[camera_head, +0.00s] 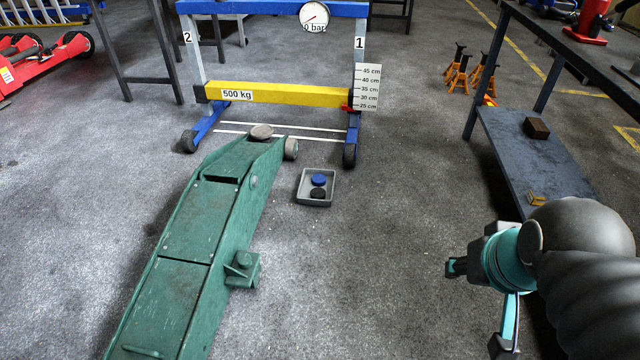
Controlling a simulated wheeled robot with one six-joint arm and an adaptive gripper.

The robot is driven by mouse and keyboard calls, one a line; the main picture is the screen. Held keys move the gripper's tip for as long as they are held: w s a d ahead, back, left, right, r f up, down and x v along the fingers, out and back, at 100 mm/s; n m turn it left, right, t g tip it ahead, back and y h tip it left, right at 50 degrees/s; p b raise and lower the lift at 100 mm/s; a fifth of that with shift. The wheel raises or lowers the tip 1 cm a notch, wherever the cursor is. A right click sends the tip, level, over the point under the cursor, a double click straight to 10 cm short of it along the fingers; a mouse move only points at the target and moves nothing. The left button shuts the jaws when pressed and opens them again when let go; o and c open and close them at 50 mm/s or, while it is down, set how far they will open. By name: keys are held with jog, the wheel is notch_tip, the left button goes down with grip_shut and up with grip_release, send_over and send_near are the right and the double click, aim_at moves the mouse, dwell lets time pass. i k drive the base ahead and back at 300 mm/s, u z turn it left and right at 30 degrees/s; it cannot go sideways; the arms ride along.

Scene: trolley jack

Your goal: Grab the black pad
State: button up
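The black pad (317,194) is a small dark disc. It lies in the front part of a small grey tray (303,186) on the floor, right of the green trolley jack (198,222). A blue pad (318,180) lies just behind it in the same tray. My gripper (480,308) is at the lower right, well to the right of the tray and nearer to the camera. Its two fingers are spread apart with nothing visible between them.
A frame with a yellow beam (290,94) and wheels stands behind the tray. A dark workbench with a lower shelf (530,155) stands at the right, beside my arm. Orange jack stands (459,72) are at the back right. Floor between the tray and my gripper is clear.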

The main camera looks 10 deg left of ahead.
aim_at(317, 193)
jog(key=i, duration=2.05)
jog(key=u, duration=2.3)
